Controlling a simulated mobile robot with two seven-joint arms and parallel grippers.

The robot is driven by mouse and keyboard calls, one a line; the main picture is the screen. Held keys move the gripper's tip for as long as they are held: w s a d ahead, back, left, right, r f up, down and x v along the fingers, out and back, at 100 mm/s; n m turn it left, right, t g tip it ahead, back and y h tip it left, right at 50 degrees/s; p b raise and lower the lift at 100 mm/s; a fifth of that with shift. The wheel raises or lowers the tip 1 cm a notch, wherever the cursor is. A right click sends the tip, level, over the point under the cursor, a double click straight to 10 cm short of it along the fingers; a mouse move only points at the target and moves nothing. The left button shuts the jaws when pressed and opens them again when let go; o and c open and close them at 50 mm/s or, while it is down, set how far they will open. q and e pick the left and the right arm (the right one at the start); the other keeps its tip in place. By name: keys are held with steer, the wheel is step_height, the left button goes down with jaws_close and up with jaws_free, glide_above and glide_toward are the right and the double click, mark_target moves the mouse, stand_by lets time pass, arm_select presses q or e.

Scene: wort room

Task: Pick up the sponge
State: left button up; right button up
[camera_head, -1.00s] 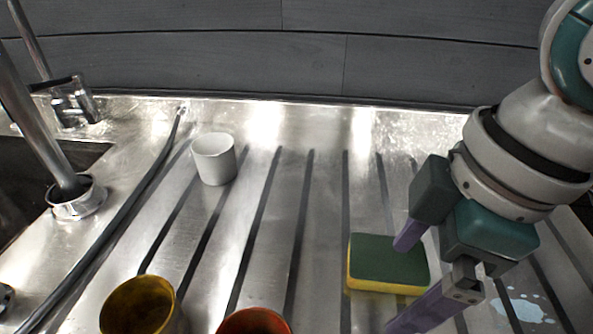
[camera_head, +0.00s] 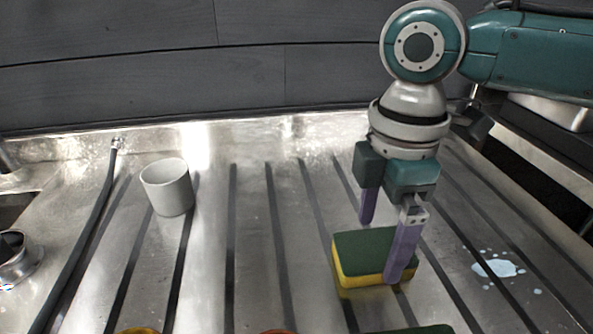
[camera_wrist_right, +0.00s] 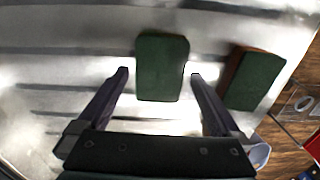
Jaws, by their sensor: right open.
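The sponge (camera_head: 352,256), yellow with a dark green top, lies flat on the ribbed metal drainboard, right of centre in the head view. My right gripper (camera_head: 381,250) is open and points down at it. One purple finger is behind the sponge and the other overlaps its front right part. In the right wrist view the green top of the sponge (camera_wrist_right: 162,66) lies ahead, between the lines of the two open fingers (camera_wrist_right: 159,73). I cannot tell whether the fingers touch it. My left gripper is not in view.
A white cup (camera_head: 167,188) stands left on the drainboard. A second green-topped block (camera_wrist_right: 255,80) lies right of the sponge in the wrist view. Yellow and orange rims show at the head view's bottom edge. A hose (camera_head: 88,225) runs at left. A pale spill (camera_head: 497,268) lies right.

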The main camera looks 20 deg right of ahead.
mark_target(375, 247)
step_height(375, 247, down, 2)
steer(key=shift+f, duration=0.1)
steer(key=shift+c, duration=0.2)
steer(key=c, duration=1.1)
steer(key=shift+a+r, duration=0.1)
steer(key=shift+r, duration=0.45)
step_height(375, 247, up, 19)
steer(key=p, duration=0.3)
steer(key=shift+r+p, duration=0.1)
steer(key=shift+p, duration=0.25)
